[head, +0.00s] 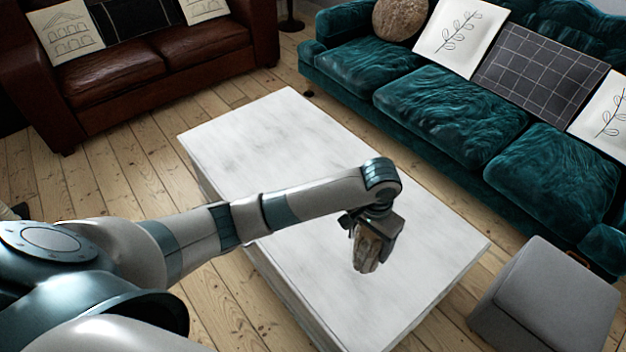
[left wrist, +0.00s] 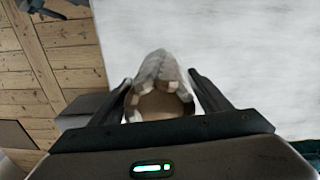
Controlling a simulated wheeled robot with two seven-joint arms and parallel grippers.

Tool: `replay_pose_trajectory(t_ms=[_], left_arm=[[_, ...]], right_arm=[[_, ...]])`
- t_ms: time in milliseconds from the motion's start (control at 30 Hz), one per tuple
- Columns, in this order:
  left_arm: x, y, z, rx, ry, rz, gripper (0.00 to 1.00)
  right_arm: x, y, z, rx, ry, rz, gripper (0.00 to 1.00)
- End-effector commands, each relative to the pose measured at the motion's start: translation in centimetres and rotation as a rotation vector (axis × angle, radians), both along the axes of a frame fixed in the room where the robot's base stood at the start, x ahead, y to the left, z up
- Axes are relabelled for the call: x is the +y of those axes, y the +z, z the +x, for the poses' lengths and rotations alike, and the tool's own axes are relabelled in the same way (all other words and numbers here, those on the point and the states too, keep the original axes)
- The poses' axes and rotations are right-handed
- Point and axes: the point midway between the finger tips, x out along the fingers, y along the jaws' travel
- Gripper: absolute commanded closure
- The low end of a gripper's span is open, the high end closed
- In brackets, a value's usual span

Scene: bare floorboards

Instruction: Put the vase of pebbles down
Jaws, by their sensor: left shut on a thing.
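The vase of pebbles (left wrist: 158,82) is a pale grey and brownish object seen between the two fingers in the left wrist view. My left gripper (left wrist: 160,95) is shut on it, with a dark finger on each side. In the head view the vase (head: 368,250) hangs below my left gripper (head: 372,228), over the right part of the white table (head: 270,130). Whether its lower end touches the tabletop cannot be told. The gripper hides part of the vase.
The white tabletop is otherwise bare, with free room around the vase. A teal sofa (head: 450,110) stands behind on the right, a brown leather sofa (head: 110,75) at the back left. A grey ottoman (head: 545,300) stands at the table's right end.

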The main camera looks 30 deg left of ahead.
Motion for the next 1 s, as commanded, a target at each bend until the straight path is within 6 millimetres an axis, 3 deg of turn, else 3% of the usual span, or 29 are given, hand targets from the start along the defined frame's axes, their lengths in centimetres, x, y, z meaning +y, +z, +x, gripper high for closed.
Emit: replay_pose_trajectory(t_ms=[200,500,700,1000], left_arm=[[-3.7,0.1,2.8,-0.003,-0.111,0.003,0.92],[-7.5,-0.6,4.9,0.006,-0.252,0.022,0.92],[-8.6,-0.8,5.4,0.009,-0.301,0.031,0.92],[-8.8,-0.9,5.5,0.011,-0.311,0.033,0.92]], right_arm=[[-0.4,0.2,-1.8,0.020,0.004,-0.005,0.39],[-0.8,0.1,-3.9,0.041,0.008,-0.011,0.39],[-0.9,0.0,-4.6,0.047,0.010,-0.013,0.39],[-1.0,-0.1,-4.7,0.048,0.010,-0.013,0.39]])
